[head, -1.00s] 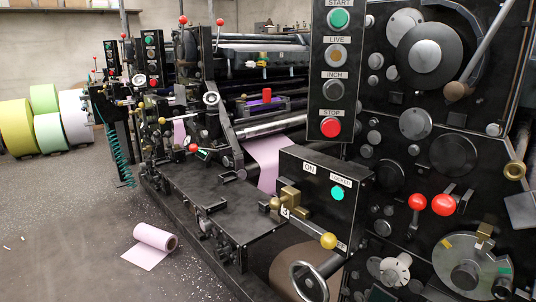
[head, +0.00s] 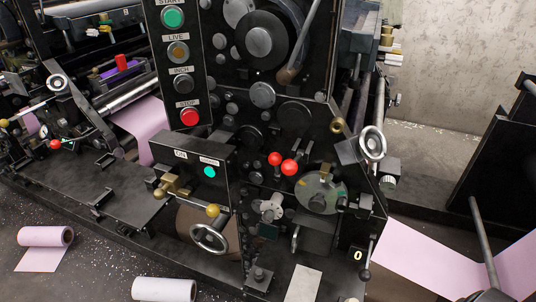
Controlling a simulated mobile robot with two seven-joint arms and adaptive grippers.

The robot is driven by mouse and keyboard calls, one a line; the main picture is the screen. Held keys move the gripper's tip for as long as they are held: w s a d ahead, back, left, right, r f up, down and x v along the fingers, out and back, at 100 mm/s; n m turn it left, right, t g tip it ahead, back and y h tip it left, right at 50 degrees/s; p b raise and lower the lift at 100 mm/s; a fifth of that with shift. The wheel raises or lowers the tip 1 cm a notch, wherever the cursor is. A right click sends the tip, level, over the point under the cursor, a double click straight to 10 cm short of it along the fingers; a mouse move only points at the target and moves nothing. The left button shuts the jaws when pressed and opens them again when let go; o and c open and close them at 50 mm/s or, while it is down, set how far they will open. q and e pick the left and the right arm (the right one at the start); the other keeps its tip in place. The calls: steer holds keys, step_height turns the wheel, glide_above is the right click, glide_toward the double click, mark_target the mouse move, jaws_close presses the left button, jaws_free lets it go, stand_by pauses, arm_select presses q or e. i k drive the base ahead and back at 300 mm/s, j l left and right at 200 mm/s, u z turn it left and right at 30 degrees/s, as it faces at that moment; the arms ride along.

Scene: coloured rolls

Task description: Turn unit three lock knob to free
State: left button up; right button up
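The printing machine's black side panel (head: 235,105) fills the middle of the head view. It carries many knobs, and none is readably marked as the unit three lock knob, so I cannot tell which it is. A pale lobed knob (head: 268,207) sits low on the panel, left of a grey dial (head: 314,200) with coloured marks. Two red ball knobs (head: 282,163) are above them. A black box (head: 200,156) with an ON label and a green light has a brass lever (head: 175,187) beside it. Neither gripper is in view.
A column of buttons (head: 187,82) includes a red STOP. A handwheel (head: 208,238) juts out at the front, and another wheel (head: 372,143) is at right. Pink paper (head: 420,258) stretches across the right. A pink roll (head: 45,240) and a white roll (head: 163,289) lie on the floor.

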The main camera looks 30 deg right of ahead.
mark_target(387, 183)
steer(key=z, duration=1.55)
